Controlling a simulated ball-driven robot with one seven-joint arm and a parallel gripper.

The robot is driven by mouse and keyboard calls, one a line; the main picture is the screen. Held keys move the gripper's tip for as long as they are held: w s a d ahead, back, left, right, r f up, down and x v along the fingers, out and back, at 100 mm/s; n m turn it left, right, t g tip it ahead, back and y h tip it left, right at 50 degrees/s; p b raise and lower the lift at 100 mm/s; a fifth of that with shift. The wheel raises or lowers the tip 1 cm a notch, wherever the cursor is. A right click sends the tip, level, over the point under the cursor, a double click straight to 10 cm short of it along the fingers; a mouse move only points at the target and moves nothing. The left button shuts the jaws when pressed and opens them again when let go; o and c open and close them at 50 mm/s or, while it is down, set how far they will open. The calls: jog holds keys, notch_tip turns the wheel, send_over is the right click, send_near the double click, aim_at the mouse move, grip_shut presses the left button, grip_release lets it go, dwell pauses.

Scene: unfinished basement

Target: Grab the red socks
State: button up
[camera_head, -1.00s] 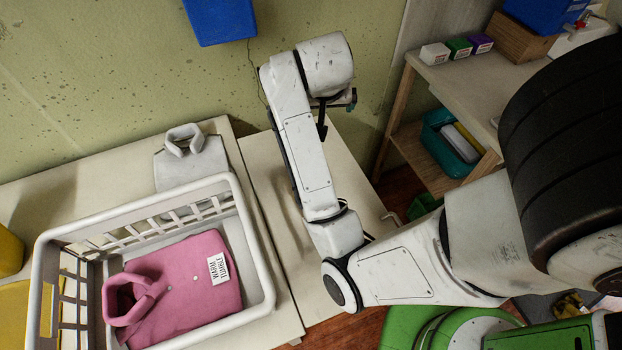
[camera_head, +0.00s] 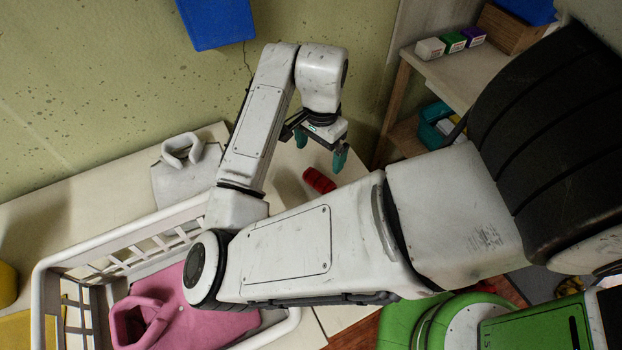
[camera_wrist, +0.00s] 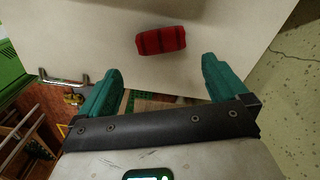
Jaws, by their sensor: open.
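The red socks (camera_head: 319,180) are a small rolled red bundle with dark bands, lying on the pale tabletop (camera_head: 290,160). In the wrist view the red socks (camera_wrist: 161,40) lie beyond the fingertips, roughly in line with the gap between them. My gripper (camera_head: 318,150) has teal fingers and is open and empty. In the head view it is above the table, close to the socks. In the wrist view my gripper (camera_wrist: 160,72) shows both fingers wide apart, not touching the socks.
A white laundry basket (camera_head: 50,265) holds a pink folded shirt (camera_head: 180,320) at lower left. A grey folded shirt (camera_head: 180,180) lies behind it. A shelf unit (camera_head: 455,70) with small boxes stands at right. A blue object (camera_head: 215,22) is on the wall.

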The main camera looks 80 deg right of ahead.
aim_at(319, 177)
notch_tip(319, 177, down, 4)
jog(key=shift+w+r, duration=0.1)
jog(key=shift+w, duration=0.05)
jog(key=shift+d+f+p, duration=0.1)
jog(key=shift+f+p, duration=0.4)
jog(key=shift+f, duration=2.5)
jog(key=c, duration=0.8)
